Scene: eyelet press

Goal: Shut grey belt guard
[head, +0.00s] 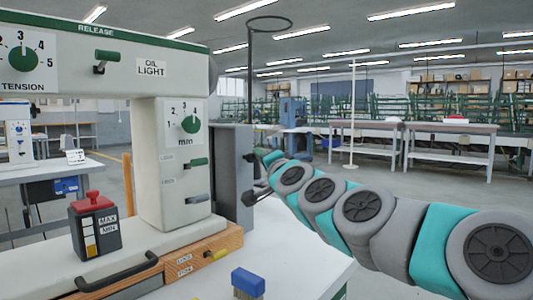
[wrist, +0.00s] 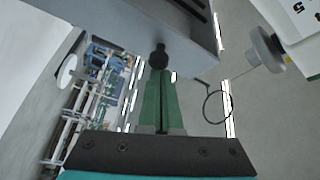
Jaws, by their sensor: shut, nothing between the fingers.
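The grey belt guard (head: 230,178) is a tall flat panel box at the right side of the machine's white column in the head view. How far it stands open is hard to tell. It fills the top of the wrist view (wrist: 185,28), with dark slots. A black knob (wrist: 160,57) sticks out from it. My gripper (wrist: 160,75) has its green fingers together, with the tips close under the knob. I cannot tell whether they touch it. In the head view my gripper (head: 268,157) is small, just right of the guard.
The white press has a column (head: 180,170), green dials and a wooden base front (head: 200,255). A red-topped oil box (head: 95,225) stands on its base. Free floor lies beyond, before grey workbenches (head: 410,135).

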